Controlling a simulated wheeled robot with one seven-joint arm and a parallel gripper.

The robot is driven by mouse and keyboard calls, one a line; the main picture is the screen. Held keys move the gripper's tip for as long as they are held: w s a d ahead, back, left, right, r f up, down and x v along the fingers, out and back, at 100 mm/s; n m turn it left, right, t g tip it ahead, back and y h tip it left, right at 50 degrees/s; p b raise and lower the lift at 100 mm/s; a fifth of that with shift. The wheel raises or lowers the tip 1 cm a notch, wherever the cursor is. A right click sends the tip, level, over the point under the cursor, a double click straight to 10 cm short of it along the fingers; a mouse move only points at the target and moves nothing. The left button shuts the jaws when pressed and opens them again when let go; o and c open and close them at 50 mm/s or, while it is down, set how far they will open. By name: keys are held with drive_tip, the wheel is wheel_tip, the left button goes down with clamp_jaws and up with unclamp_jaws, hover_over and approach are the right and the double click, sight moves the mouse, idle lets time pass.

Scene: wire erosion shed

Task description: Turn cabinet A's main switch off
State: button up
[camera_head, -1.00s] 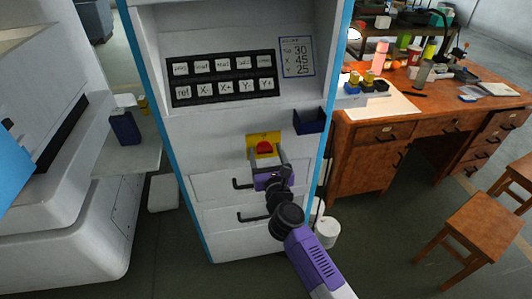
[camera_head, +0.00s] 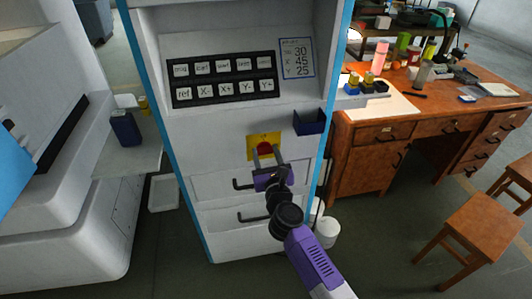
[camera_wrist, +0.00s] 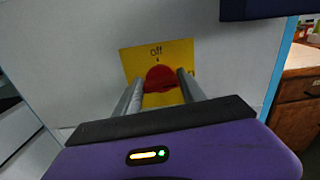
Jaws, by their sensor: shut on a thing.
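The main switch is a red knob (camera_head: 264,148) on a yellow plate (camera_head: 250,141) on the front of a white, blue-edged cabinet (camera_head: 220,130). I see no letter naming the cabinet. In the wrist view, the red knob (camera_wrist: 161,76) sits between the two grey fingers of my gripper (camera_wrist: 162,80). My gripper also shows in the head view (camera_head: 266,154), shut on the knob. The plate (camera_wrist: 137,58) reads "off" above the knob, with a small mark under it. A letter at its right is partly hidden by a finger. I cannot tell which way the knob points.
A dark blue bin (camera_head: 309,122) juts out right of the switch. Drawers with black handles (camera_head: 253,216) lie below it, behind my arm. A black button panel (camera_head: 222,79) is above. A wooden desk (camera_head: 385,135) stands to the right, a white machine (camera_head: 60,180) to the left.

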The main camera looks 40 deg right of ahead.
drive_tip(key=n+p, duration=0.1)
drive_tip(key=n, duration=0.2)
drive_tip(key=shift+a+r+p, duration=0.1)
drive_tip(key=shift+p, duration=0.3)
drive_tip(key=n+p, duration=0.2)
drive_tip(key=n, duration=0.3)
drive_tip(key=shift+w+a+n+p, duration=0.1)
drive_tip(key=shift+n+p, duration=0.2)
drive_tip(key=shift+n, duration=0.1)
drive_tip(key=n+p, duration=0.2)
drive_tip(key=n, duration=0.3)
drive_tip(key=shift+f, duration=0.2)
drive_tip(key=shift+f+n+p, duration=0.15)
drive_tip(key=shift+n+p, duration=0.6)
drive_tip(key=shift+n, duration=0.85)
drive_tip(key=shift+f, duration=0.1)
drive_tip(key=o, duration=1.4)
drive_tip(key=shift+c, duration=0.2)
